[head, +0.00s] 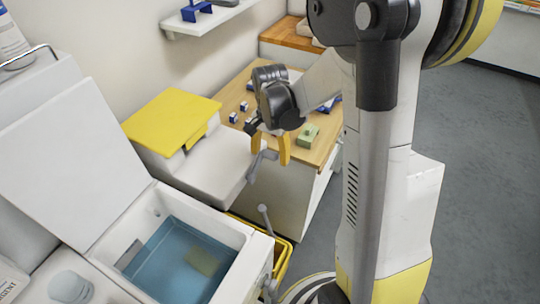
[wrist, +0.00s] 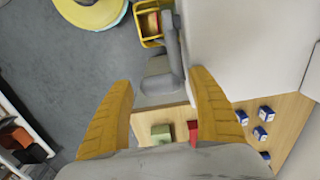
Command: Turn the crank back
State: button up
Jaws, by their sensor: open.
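The grey crank (head: 257,168) sticks out at the front right of the white machine with the yellow lid (head: 170,118). My gripper (head: 270,150) is at the crank, its two yellow fingers pointing down and spread apart. In the wrist view my gripper (wrist: 162,95) is open, and the grey crank (wrist: 172,50) shows beyond and between the fingertips. I see nothing held. Whether a finger touches the crank cannot be told.
A basin of blue water (head: 180,262) stands at the front left, with a grey ball-ended lever (head: 265,220) beside it. A yellow bin (head: 283,262) is low behind it. A wooden table (head: 315,155) holds a green block (head: 308,136) and small blue-white boxes (wrist: 262,133). Floor is clear at right.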

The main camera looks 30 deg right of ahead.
jog(key=c, duration=1.2)
jog(key=shift+c, duration=0.2)
